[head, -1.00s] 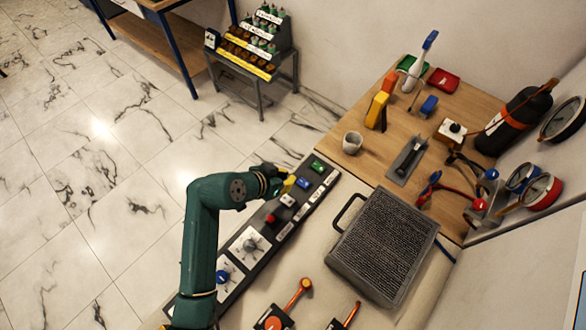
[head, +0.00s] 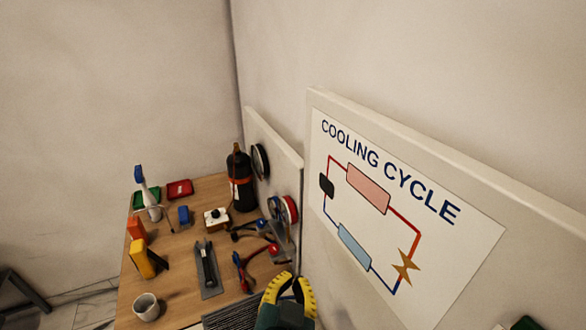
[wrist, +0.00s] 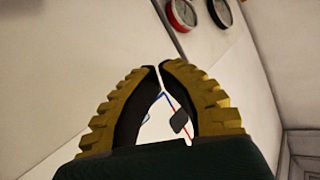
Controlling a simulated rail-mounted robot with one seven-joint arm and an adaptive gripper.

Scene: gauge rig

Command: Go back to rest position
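My gripper (head: 293,282) is at the bottom centre of the head view, its yellow ribbed fingers raised beside the panel with the cooling cycle poster (head: 400,215). It overlaps the edge of the dark ribbed grille (head: 243,313) in this view. In the wrist view the two curved fingers of my gripper (wrist: 159,66) meet almost tip to tip, with nothing held between them. Part of the poster (wrist: 152,125) shows behind the fingers.
Round gauges (head: 289,209) hang on the back panel. Space above the bench is clear.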

